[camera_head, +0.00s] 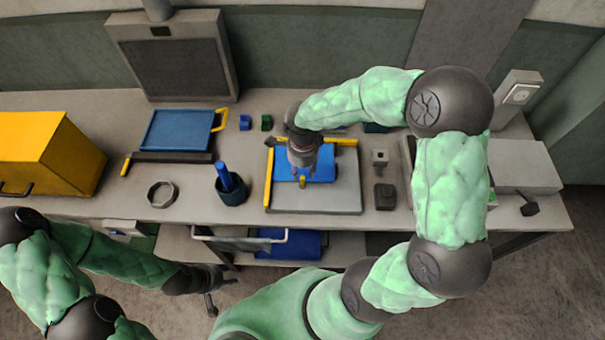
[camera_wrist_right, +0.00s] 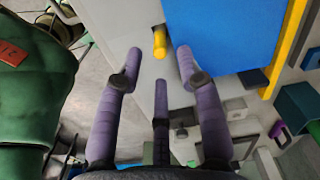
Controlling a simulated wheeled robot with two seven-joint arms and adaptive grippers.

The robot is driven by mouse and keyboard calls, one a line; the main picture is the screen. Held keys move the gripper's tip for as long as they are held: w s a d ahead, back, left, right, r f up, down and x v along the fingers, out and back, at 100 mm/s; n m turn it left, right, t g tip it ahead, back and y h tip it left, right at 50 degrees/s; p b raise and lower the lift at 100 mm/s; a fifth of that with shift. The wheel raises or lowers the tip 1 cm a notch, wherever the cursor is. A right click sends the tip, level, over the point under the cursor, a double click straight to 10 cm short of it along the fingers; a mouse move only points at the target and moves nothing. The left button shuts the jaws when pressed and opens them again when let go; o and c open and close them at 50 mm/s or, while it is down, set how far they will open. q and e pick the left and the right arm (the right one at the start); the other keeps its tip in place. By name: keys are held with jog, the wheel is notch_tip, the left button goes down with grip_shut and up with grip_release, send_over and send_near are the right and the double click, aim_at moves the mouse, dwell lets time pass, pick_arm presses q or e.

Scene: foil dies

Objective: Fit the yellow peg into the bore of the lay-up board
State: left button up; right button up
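The lay-up board (camera_head: 335,200) is a grey plate on the bench with a blue sheet (camera_head: 320,165) and yellow strips along its edges. It also shows in the right wrist view (camera_wrist_right: 120,25). The yellow peg (camera_head: 302,183) stands on the grey part beside the blue sheet; in the right wrist view the peg (camera_wrist_right: 159,42) lies just beyond my fingertips. Its lower end and the bore are hidden. My right gripper (camera_wrist_right: 160,65) is above the board, its purple fingers spread and apart from the peg. My left gripper (camera_head: 222,288) is low in front of the bench, fingers apart and empty.
Left of the board stand a dark cup (camera_head: 232,191) with a blue rod, a grey ring (camera_head: 161,194), a blue tray (camera_head: 180,130) and a yellow box (camera_head: 45,150). Small dark blocks (camera_head: 385,196) stand right of it. The bench front is mostly clear.

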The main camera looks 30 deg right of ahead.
pick_arm(q)
jog(key=shift+r+p, duration=0.45)
jog(key=shift+r, duration=0.15)
pick_arm(e)
notch_tip(320, 180, up, 8)
jog(key=shift+f, duration=0.15)
